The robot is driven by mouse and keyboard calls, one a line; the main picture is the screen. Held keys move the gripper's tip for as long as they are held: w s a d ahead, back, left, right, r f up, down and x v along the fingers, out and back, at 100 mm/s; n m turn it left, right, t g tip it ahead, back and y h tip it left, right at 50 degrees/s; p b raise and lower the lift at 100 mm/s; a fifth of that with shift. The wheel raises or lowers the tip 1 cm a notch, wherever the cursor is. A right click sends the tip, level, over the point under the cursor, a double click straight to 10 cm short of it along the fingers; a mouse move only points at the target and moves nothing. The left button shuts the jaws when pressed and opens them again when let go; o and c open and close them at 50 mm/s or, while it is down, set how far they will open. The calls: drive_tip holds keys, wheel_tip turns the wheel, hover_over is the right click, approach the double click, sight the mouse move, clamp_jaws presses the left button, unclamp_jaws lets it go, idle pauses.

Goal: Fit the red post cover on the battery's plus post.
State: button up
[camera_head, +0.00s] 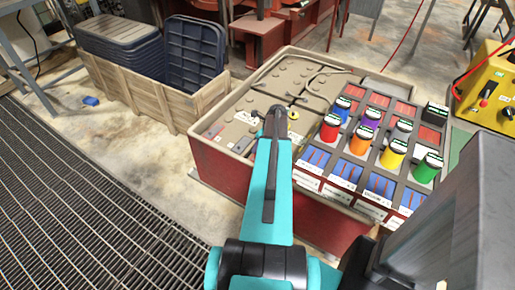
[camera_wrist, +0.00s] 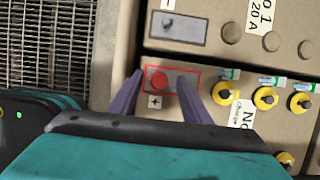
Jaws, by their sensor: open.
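In the wrist view, the red post cover (camera_wrist: 159,80) shows as a small round red top inside a red-outlined rectangle marked with a plus, on the battery's tan top (camera_wrist: 220,58). No bare plus post shows in that rectangle, and I cannot tell how deep the cover sits. My gripper (camera_wrist: 160,76) is open, with one purple finger on each side of the cover and gaps between. In the head view, my arm reaches over the battery (camera_head: 285,80) and my gripper is mostly hidden behind it.
A grey pad (camera_wrist: 190,30) with a post and minus label lies beside the plus rectangle. Yellow-ringed posts (camera_wrist: 265,98) stand to the right. In the head view, several coloured capped jars (camera_head: 393,154) stand right of the arm. A wooden crate (camera_head: 165,105) stands left, beside floor grating (camera_head: 90,210).

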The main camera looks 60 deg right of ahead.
drive_tip(key=v, duration=1)
drive_tip(key=shift+r+b, duration=0.2)
drive_tip(key=shift+b, duration=0.1)
idle(0.6)
